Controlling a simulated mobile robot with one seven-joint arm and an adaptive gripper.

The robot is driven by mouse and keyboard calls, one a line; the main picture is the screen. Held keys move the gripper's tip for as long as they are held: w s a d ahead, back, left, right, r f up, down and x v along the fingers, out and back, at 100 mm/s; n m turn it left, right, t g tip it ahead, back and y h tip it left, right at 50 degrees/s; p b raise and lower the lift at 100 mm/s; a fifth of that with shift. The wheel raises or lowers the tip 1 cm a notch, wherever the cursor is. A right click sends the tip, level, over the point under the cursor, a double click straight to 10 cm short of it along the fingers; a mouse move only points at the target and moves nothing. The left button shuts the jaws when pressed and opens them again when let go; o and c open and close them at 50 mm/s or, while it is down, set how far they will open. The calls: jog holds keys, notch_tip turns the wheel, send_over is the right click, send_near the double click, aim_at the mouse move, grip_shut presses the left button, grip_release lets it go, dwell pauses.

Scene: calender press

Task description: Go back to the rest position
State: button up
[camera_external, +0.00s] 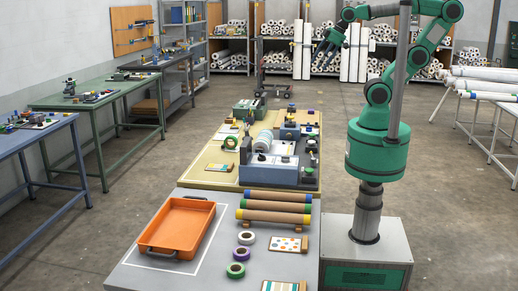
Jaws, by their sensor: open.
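My gripper (328,46) is at the end of my green arm, raised high above the far end of the work tables. It is small in the view, its fingers look apart, and nothing shows between them. The calender press (281,160) stands below and nearer on the yellow-topped table (205,172), clear of my gripper. The arm reaches up from its pedestal at the right and bends over to the left.
On the near grey table (130,275) are an orange tray (177,228), several cardboard tubes (275,206), tape rolls (236,270) and sample boards (286,243). Side benches (90,100) line the left wall. Racks of white rolls (232,45) stand behind. Open floor lies between.

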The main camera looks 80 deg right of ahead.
jog(key=shift+s+f, duration=0.2)
jog(key=shift+s, duration=0.25)
notch_tip(320, 180, down, 4)
jog(key=b, duration=0.4)
jog(key=shift+f, duration=0.2)
jog(key=shift+f+b, duration=0.1)
jog(key=shift+b, duration=0.25)
